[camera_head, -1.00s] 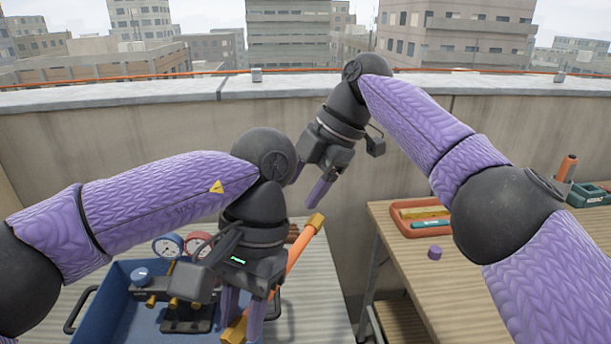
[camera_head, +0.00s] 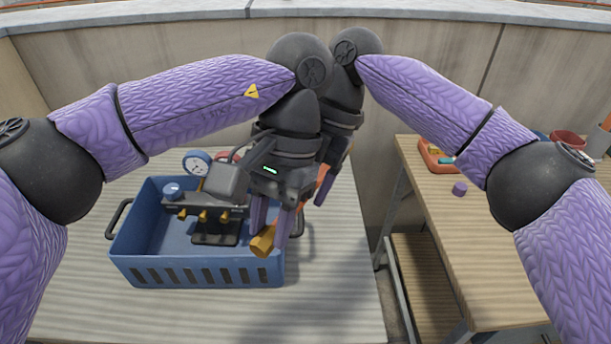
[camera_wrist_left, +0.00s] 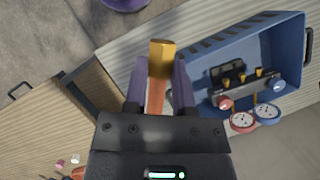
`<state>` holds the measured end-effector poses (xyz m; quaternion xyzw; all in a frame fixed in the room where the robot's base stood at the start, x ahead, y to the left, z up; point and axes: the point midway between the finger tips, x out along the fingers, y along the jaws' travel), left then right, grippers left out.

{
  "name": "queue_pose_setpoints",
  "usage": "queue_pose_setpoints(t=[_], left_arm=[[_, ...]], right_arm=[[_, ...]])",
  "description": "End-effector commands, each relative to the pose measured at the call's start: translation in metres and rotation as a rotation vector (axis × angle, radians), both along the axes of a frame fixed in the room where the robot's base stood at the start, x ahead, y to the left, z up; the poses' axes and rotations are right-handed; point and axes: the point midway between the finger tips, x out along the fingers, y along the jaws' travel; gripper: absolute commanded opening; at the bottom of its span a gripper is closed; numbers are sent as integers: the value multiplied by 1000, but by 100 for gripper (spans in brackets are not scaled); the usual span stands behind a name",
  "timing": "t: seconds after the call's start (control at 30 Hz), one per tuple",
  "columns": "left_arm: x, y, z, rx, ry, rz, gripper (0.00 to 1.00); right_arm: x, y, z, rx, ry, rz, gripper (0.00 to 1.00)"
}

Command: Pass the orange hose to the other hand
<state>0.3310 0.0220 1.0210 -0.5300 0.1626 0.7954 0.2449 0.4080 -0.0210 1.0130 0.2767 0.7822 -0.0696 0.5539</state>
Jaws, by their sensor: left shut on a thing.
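The orange hose (camera_head: 325,188) is a short straight piece with brass-coloured ends. One brass end (camera_head: 262,243) points down toward the near side, above the blue crate's right edge. My left gripper (camera_head: 270,228) is shut on the hose. In the left wrist view the hose (camera_wrist_left: 156,98) lies between its purple fingers, with the brass end standing out past the tips. My right gripper (camera_head: 335,165) is just behind the left one, close to the hose's far part. Its fingers are mostly hidden, so I cannot tell whether it touches the hose.
The blue crate (camera_head: 205,274) on the ribbed surface holds a gauge manifold (camera_head: 200,207). The parapet wall runs behind.

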Motion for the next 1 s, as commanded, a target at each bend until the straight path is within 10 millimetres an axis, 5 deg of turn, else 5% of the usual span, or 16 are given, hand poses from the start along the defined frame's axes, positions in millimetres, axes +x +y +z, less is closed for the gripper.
queue_pose_setpoints(t=[0.2, 0.5, 0.7, 0.73, 0.9, 1.0], left_arm=[[0, 0, 0, -1, -1, 0, 0], [0, 0, 0, -1, 1, -1, 0], [0, -1, 0, -2, 1, -2, 0], [0, -1, 0, -2, 0, -2, 38], [0, -1, 0, -1, 1, -1, 74], [0, 0, 0, -1, 1, -1, 75]], right_arm=[[0, 0, 0, 0, 0, 0, 66], [0, 0, 0, 1, -1, 1, 2], [0, 1, 1, 3, -2, 1, 0], [0, 1, 1, 3, -2, 1, 0], [0, 1, 1, 2, -1, 0, 0], [0, 0, 0, 2, -1, 0, 0]])
